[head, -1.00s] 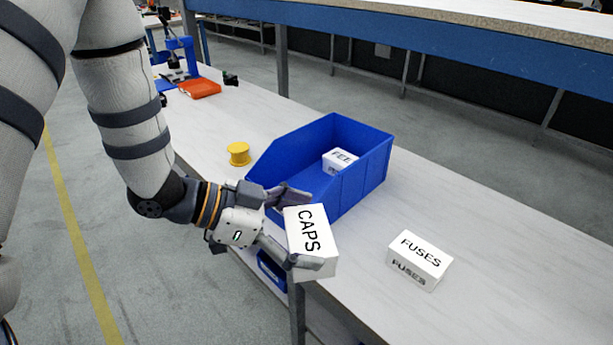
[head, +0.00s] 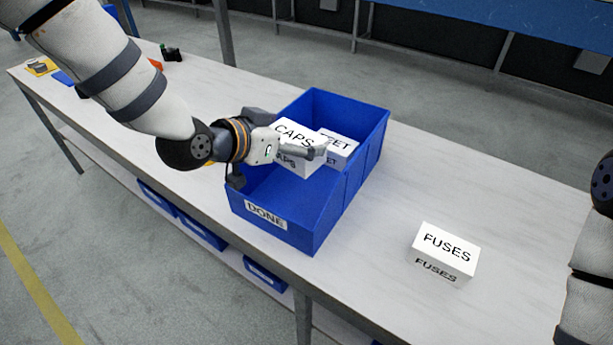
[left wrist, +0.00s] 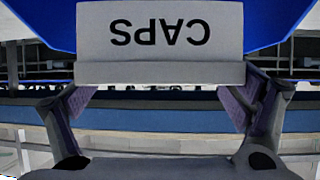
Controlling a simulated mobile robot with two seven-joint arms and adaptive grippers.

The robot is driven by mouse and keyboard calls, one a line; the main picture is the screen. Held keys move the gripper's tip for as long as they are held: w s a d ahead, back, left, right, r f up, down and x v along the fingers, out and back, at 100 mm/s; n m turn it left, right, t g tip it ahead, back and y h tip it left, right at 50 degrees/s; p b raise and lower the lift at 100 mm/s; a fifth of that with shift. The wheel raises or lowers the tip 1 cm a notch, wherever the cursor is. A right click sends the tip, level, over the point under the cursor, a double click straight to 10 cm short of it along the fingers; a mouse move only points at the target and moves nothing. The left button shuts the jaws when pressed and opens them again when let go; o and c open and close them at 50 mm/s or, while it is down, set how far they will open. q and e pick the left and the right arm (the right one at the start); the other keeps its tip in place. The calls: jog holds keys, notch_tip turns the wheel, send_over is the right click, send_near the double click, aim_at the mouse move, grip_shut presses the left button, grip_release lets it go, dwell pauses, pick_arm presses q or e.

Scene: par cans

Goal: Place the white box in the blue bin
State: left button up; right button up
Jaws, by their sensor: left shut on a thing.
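A white box marked CAPS (head: 294,131) is held by my left gripper (head: 293,140) inside the outline of the blue bin (head: 338,208). The gripper is shut on the box, with one finger along its near side. In the left wrist view the CAPS box (left wrist: 160,40) sits between the two fingers, its lettering upside down. Another white box (head: 340,147), its label partly hidden, is in the bin right beside the CAPS box. A white box marked FUSES (head: 445,252) stands on the table right of the bin. I cannot tell whether the CAPS box touches the bin floor.
The bin, labelled DONE at its front, stands on a long pale table (head: 400,175). The table is clear between the bin and the FUSES box. Small items lie at the table's far left. Part of my right arm shows at the right edge.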

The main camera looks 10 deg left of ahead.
pick_arm(q)
jog(key=shift+n+y, duration=0.5)
jog(key=f, duration=0.4)
jog(key=f+b, duration=0.1)
jog(key=f, duration=0.3)
jog(key=w+f+b, duration=0.1)
jog(key=f, duration=0.3)
jog(key=shift+d+f, duration=0.2)
jog(key=shift+d, duration=0.15)
jog(key=shift+r, duration=0.2)
jog(key=shift+f, duration=0.15)
jog(key=o, duration=0.8)
jog(key=shift+f, duration=0.1)
jog(key=shift+o, duration=0.7)
pick_arm(e)
jog(key=s+f+g, duration=0.1)
jog(key=s+f, duration=0.1)
jog(key=s, duration=0.1)
jog(key=shift+f, duration=0.35)
